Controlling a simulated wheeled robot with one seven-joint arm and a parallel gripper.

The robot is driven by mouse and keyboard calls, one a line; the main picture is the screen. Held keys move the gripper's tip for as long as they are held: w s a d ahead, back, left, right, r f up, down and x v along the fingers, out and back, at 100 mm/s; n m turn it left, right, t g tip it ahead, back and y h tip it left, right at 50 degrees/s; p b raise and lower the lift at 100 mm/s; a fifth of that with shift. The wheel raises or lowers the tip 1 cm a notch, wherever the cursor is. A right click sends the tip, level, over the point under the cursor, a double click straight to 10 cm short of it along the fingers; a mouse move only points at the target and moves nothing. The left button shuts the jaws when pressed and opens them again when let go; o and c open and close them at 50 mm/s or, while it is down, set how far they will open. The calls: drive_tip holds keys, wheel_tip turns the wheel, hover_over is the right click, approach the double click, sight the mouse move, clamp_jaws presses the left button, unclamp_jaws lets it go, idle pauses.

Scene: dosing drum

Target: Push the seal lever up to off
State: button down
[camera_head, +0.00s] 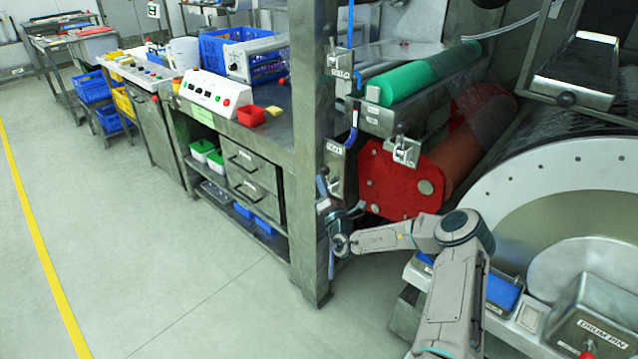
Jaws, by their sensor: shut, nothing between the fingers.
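Small metal boxes with labels and levers are fixed to the machine frame. One is a grey box (338,160) on the post, and its label is too small to read for sure. I cannot tell for sure which one carries the seal lever, or its exact position. My gripper (323,184) is small in the head view, in front of the post just below and left of this box. It is shut, with nothing seen in it. I cannot tell whether it touches a lever. My arm reaches in from the lower right.
A green roller (430,72) and a red roller unit (400,185) lie right of the post (311,130). A large drum (560,190) and a drum pin box (595,322) stand at the right. A workbench with a red bin (251,116) is left. The left floor is free.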

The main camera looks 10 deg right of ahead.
drive_tip(key=shift+w+d+r+p, duration=0.25)
drive_tip(key=shift+d+r+p, duration=0.1)
drive_tip(key=shift+d+r, duration=0.05)
drive_tip(key=shift+d, duration=0.1)
idle(0.3)
drive_tip(key=s+a+f, duration=0.1)
drive_tip(key=s+a, duration=0.1)
drive_tip(key=s, duration=1)
drive_tip(key=shift+s+a+f+p, duration=0.15)
drive_tip(key=shift+s+f+p, duration=0.25)
drive_tip(key=shift+p, duration=0.05)
